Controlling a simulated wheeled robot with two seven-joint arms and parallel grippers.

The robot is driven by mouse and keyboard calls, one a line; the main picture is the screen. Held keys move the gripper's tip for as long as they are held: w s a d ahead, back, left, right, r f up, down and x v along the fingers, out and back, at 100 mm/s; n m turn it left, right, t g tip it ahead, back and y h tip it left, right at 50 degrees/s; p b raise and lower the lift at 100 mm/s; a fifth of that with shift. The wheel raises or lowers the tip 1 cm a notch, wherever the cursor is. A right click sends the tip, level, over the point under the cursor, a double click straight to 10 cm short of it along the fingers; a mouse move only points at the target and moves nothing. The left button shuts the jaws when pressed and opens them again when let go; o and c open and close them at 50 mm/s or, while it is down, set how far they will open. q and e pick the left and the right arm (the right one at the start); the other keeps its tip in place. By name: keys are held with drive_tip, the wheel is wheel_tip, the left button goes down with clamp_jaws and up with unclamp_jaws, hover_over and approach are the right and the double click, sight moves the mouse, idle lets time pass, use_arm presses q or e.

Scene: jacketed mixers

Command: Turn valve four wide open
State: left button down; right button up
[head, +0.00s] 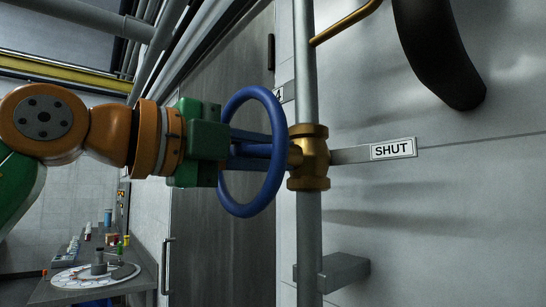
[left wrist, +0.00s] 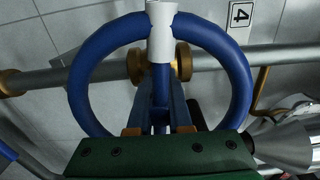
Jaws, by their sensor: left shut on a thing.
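Valve four has a blue handwheel (head: 232,103) in front of a brass body (head: 316,182) on an upright grey pipe (head: 307,60). The wheel faces me in the left wrist view (left wrist: 80,75), with a white band (left wrist: 160,30) on its rim. A plate with a 4 (left wrist: 240,14) is beside it. My left gripper (head: 270,143) reaches through the wheel from the left and is shut on the handwheel near its middle. The exact contact is partly hidden by the rim. A SHUT label (head: 393,149) is on a flat bar right of the body. My right gripper is not in view.
A grey bracket (head: 332,271) juts from the wall below the valve. A thin brass pipe (head: 345,23) and a dark curved object (head: 440,55) are at upper right. A grey door (head: 215,225) is behind. A bench (head: 140,278) with small items stands at lower left.

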sight(237, 151)
use_arm(q)
drive_tip(key=shift+n, duration=1.1)
drive_tip(key=c, duration=0.8)
unclamp_jaws()
drive_tip(key=shift+c, duration=0.2)
drive_tip(key=b+v, duration=0.2)
drive_tip(key=v, duration=0.5)
drive_tip(key=shift+a+b, duration=0.15)
drive_tip(key=shift+b, duration=0.15)
